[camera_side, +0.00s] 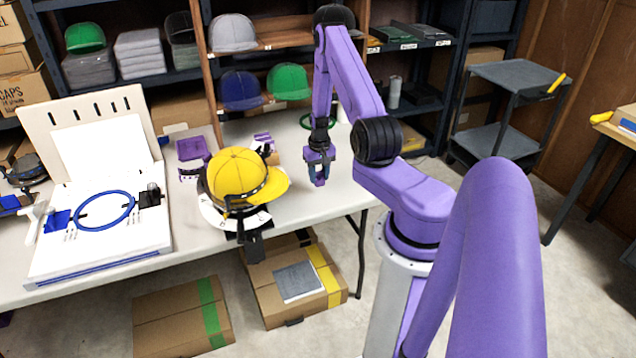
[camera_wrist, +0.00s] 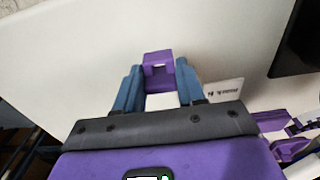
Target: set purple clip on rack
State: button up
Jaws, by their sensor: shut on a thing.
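My gripper (camera_side: 319,172) hangs over the right part of the white table, fingers pointing down. Its blue fingers (camera_wrist: 158,78) are shut on a purple clip (camera_wrist: 158,58), which also shows below the fingertips in the side view (camera_side: 320,182). The clip has a square opening and appears to be clear of the tabletop, though the exact gap is hard to judge. A small rack with purple and black clips (camera_side: 264,140) stands left of my gripper, behind the yellow cap. Purple clips (camera_wrist: 290,148) show at the lower right of the wrist view, partly cut off.
A yellow cap (camera_side: 237,173) sits on a round holder at the table's front edge. A purple tray (camera_side: 192,149) and a white hooping station with a blue ring (camera_side: 104,210) lie further left. A green ring (camera_side: 305,122) is behind my gripper. Bare tabletop (camera_side: 345,190) lies around it.

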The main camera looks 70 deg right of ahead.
aim_at(318, 176)
jog(key=shift+w+d+f, duration=0.2)
jog(key=shift+f, duration=0.15)
jog(key=shift+w+d+f, duration=0.1)
jog(key=shift+f, duration=1.6)
jog(key=shift+f, duration=0.15)
jog(key=o, duration=1)
